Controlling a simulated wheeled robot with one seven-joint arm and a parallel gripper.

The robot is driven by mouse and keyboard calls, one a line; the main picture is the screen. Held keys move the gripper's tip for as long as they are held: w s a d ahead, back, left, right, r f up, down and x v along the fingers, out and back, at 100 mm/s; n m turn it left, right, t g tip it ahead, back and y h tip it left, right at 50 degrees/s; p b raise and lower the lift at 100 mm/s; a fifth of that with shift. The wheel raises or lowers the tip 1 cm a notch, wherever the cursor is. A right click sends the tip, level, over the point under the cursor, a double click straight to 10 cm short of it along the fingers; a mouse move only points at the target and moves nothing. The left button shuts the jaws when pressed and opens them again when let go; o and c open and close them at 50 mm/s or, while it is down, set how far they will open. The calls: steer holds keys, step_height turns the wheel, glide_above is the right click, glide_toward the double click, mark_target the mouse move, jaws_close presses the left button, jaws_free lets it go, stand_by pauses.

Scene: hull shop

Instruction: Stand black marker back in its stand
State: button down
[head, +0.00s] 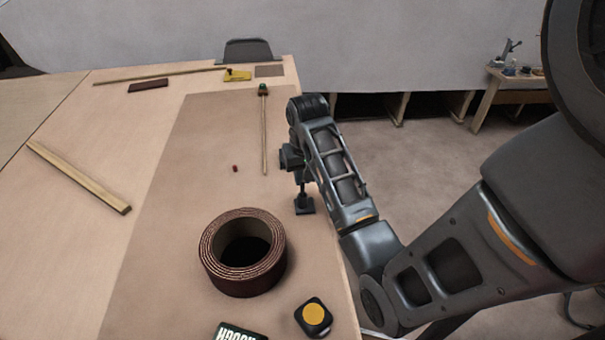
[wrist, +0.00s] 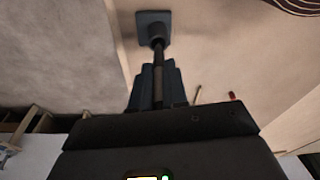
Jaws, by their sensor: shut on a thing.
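My gripper (head: 293,160) is low over the right edge of the bench, shut on the black marker (wrist: 158,72). The marker points down, roughly upright, and its upper part is hidden between the fingers. The marker also shows in the head view (head: 302,187). Directly below it is the small dark stand (head: 304,206), with a square base and a raised socket. In the wrist view the stand (wrist: 153,18) is at the top, and the marker's lower end meets the socket. I cannot tell how deep it sits in the socket.
A brown coiled roll (head: 215,268) stands near the front. A black and yellow tape measure (head: 313,317) is beside it. A thin rod (head: 264,135) with a green end and a small red piece (head: 235,169) lie behind. A wood strip (head: 80,178) lies left. The bench between is clear.

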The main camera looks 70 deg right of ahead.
steer(key=shift+f, duration=1.3)
stand_by(2.6)
steer(key=c, duration=1.1)
jaws_free()
steer(key=shift+s+a+r, duration=0.15)
steer(key=shift+a+r, duration=0.05)
steer(key=shift+r, duration=1.1)
steer(key=shift+s+a+r, duration=0.1)
steer(key=shift+a+r, duration=0.05)
steer(key=shift+r, duration=1.1)
steer(key=shift+s+a+r, duration=0.15)
steer(key=shift+a+r, duration=0.05)
steer(key=shift+r, duration=1.1)
